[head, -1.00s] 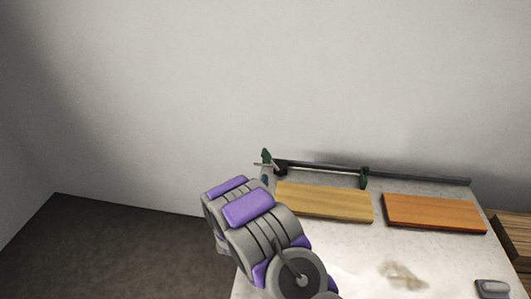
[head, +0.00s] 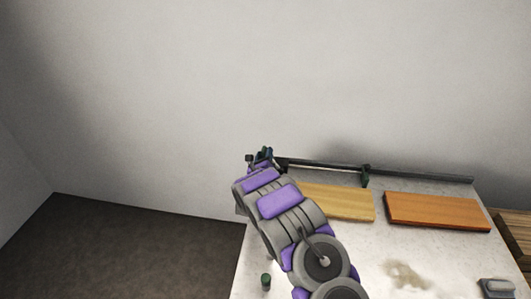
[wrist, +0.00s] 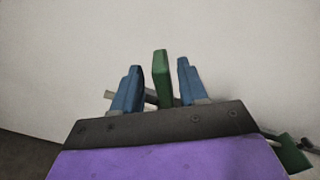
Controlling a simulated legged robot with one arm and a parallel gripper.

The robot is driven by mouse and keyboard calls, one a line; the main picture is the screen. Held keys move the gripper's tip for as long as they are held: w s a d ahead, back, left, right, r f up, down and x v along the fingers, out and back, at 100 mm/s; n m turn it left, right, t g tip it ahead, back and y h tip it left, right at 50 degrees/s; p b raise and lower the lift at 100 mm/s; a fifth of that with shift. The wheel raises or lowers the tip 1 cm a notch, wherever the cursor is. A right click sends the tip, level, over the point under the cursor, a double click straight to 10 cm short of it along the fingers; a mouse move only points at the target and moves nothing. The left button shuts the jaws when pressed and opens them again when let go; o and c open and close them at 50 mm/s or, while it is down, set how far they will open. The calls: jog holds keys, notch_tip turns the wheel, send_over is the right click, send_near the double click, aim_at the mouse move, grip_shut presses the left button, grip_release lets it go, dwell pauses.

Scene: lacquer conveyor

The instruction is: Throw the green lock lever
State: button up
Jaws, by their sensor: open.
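A green lever (wrist: 161,77) stands upright between the blue fingers of my gripper (wrist: 159,67) in the wrist view. Gaps show on both sides of it, and the gripper is open. In the head view my gripper (head: 262,155) is at the left end of a dark rail (head: 420,177), at the table's back edge. My arm covers most of the lever's place there. A second dark green piece (head: 365,176) sits farther right along the rail and shows at the lower right of the wrist view (wrist: 293,153).
A light wood board (head: 345,204) and an orange-brown board (head: 437,211) lie on the pale table (head: 350,250). A small green cylinder (head: 266,281) stands near its left edge, and a grey box (head: 495,287) is at front right. A plain wall (head: 300,80) rises behind.

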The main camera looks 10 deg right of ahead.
jog(key=shift+x, duration=1.4)
jog(key=shift+s, duration=0.1)
grip_shut()
